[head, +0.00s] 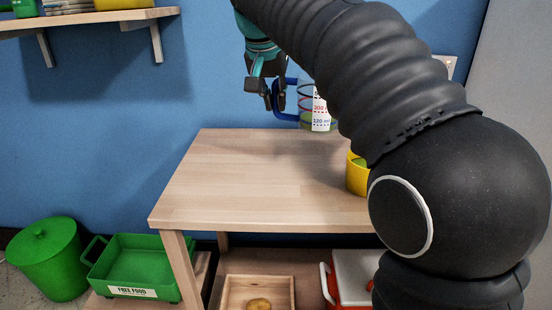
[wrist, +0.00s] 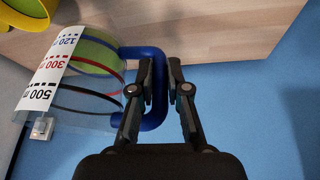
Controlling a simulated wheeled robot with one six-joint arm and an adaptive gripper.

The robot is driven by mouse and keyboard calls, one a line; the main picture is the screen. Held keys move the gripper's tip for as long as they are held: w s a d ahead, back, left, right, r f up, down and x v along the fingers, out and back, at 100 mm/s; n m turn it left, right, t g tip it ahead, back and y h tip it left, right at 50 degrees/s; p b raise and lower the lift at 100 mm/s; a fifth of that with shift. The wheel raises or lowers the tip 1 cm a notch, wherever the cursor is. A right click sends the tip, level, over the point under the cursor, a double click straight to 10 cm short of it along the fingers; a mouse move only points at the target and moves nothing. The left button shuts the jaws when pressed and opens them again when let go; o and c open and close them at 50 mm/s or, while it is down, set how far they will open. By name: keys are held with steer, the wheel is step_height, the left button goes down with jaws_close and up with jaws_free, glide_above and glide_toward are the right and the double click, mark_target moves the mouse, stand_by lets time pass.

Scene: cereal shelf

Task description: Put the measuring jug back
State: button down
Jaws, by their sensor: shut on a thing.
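The measuring jug (head: 320,108) is clear, with a blue handle and a white label marked in several colours. In the head view it is upright at the back of the wooden table (head: 240,180), partly hidden behind my arm. I cannot tell whether its base touches the tabletop. My gripper (head: 268,95) is at the jug's left side, shut on the blue handle. In the wrist view the handle passes between the fingers of my gripper (wrist: 160,72), and the jug's body (wrist: 95,85) lies to their left.
A yellow container (head: 357,177) stands on the table, partly behind my arm. The table's left and middle are clear. A wall shelf (head: 100,18) holds items at upper left. Below are a green bin (head: 46,262), green tray (head: 140,262), wooden box (head: 232,290) and red-and-white cooler (head: 350,285).

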steer(key=shift+s+a+f+b, duration=0.15)
steer(key=shift+a+f+b, duration=0.3)
steer(key=shift+a+f, duration=2.3)
steer(key=shift+s+a+f+b, duration=0.15)
steer(key=shift+a+f+b, duration=0.25)
steer(key=shift+a+f, duration=2.3)
steer(key=shift+f, duration=0.1)
steer(key=c, duration=1.2)
jaws_free()
steer(key=shift+o, duration=0.2)
